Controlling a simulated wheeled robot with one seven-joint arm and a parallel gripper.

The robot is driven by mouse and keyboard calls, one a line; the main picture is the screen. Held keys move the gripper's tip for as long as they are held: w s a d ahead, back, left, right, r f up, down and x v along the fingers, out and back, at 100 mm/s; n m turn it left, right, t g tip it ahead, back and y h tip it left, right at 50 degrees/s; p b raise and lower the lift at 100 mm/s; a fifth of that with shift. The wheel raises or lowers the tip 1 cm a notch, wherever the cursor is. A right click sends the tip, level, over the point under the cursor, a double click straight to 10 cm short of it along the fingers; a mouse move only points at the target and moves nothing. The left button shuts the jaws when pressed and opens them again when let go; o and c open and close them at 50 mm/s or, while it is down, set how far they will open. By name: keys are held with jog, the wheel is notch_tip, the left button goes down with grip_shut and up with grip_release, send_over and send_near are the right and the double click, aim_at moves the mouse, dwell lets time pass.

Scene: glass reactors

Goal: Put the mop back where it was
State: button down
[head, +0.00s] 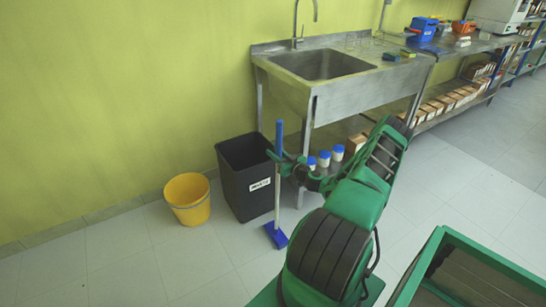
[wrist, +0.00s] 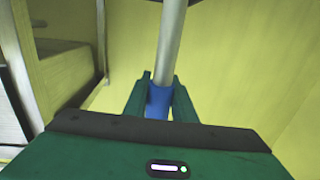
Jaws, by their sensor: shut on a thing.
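The mop (head: 277,203) stands upright in the head view, with a blue grip at the top, a thin metal pole and a blue head (head: 275,236) at the bottom. I cannot tell whether the head touches the floor. My gripper (head: 279,158) is shut on the mop near the lower end of its blue grip. In the wrist view, my gripper (wrist: 160,92) has its two green fingers on either side of the mop's blue part (wrist: 158,103), with the grey pole (wrist: 170,45) running up beyond them.
A black bin (head: 240,178) with a white label stands just behind and left of the mop. A yellow bucket (head: 188,199) is farther left by the yellow wall. Floor at front left is clear.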

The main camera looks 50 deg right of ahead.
jog(key=shift+f, duration=0.5)
jog(key=c, duration=1.5)
grip_release()
jog(key=shift+f, duration=0.15)
